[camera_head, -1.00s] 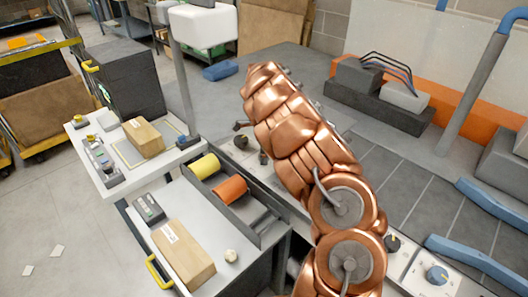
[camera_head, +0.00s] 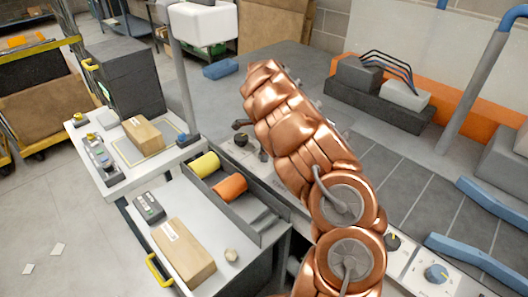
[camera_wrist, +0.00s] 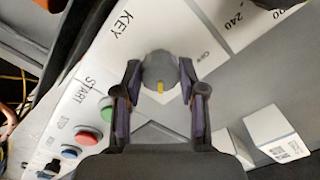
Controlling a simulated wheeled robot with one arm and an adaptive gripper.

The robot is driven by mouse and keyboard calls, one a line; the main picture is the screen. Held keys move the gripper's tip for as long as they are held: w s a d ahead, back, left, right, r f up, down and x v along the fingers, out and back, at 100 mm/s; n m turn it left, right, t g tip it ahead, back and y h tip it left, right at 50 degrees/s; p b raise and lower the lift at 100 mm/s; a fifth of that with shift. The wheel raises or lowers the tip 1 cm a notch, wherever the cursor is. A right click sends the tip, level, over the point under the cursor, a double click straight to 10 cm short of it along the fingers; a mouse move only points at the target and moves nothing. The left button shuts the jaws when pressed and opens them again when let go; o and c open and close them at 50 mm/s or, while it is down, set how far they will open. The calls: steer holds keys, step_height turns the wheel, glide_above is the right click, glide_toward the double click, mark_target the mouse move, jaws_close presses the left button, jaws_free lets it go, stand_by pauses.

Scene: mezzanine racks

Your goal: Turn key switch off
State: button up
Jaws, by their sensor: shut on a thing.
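The key switch is a round grey knob (camera_wrist: 160,70) with a yellow mark, on a pale panel (camera_wrist: 125,70) lettered "KEY". In the wrist view the yellow mark points toward the bottom of the picture. My gripper (camera_wrist: 160,88) has one dark finger on each side of the knob and is shut on it. In the head view the knob (camera_head: 241,140) shows small beside my copper arm, with dark finger parts near it. The arm hides much of the panel there.
A green button (camera_wrist: 106,108), a red button (camera_wrist: 86,136) and a blue button (camera_wrist: 69,153) lie near "START". In the head view, a tray with a yellow roll (camera_head: 205,165) and an orange roll (camera_head: 230,187) stands left of my arm. Other knobs (camera_head: 436,273) sit at lower right.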

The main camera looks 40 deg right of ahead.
steer(key=shift+a+f+n+b, duration=0.1)
steer(key=shift+f+n+b, duration=0.1)
steer(key=shift+n+b, duration=1)
steer(key=shift+b, duration=0.55)
steer(key=n+b, duration=0.4)
steer(key=n, duration=0.2)
steer(key=shift+b, duration=0.35)
steer(key=n+b, duration=0.2)
steer(key=n, duration=0.2)
steer(key=shift+r+n+b, duration=0.2)
steer(key=shift+n+b, duration=0.95)
steer(key=shift+n, duration=1.65)
steer(key=o, duration=1.1)
steer(key=shift+o, duration=0.2)
